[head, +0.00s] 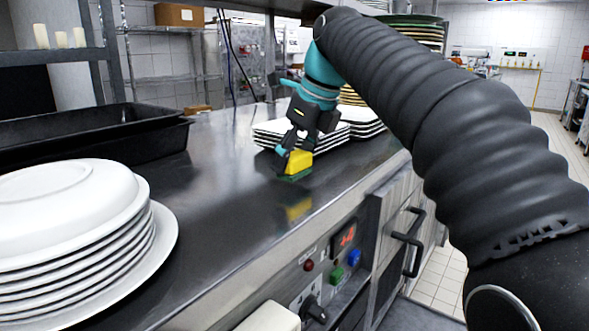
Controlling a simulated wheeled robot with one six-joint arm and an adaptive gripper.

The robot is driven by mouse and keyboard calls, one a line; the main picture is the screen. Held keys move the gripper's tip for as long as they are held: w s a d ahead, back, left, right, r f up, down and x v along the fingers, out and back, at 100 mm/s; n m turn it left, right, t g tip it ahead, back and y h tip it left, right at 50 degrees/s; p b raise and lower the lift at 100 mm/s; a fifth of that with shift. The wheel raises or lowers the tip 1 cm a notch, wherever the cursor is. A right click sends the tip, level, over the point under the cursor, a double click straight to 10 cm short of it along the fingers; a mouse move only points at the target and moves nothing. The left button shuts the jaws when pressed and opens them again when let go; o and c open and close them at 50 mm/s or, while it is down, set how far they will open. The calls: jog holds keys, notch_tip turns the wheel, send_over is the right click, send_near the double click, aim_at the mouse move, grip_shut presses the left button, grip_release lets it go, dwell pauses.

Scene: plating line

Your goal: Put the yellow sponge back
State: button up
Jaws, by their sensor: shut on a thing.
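The yellow sponge (299,161) with a green underside is in the head view, at the middle of the steel counter (225,205). My gripper (289,149) is shut on the sponge from above, its fingers pointing down. The green side of the sponge is at or just above the counter; I cannot tell whether it touches. The sponge's reflection shows on the counter below it. The far finger is partly hidden by the sponge and the gripper body.
Stacked white square plates (268,135) stand right behind the sponge. A stack of round white plates (160,235) is at the front left, and black trays (165,137) are at the back left. The counter's front edge, with knobs and buttons below, runs close by. The counter left of the sponge is clear.

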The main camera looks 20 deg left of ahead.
jog(key=shift+f, duration=0.8)
jog(key=shift+f, duration=0.15)
jog(key=o, duration=1.1)
jog(key=p+v, duration=0.1)
jog(key=v, duration=1.1)
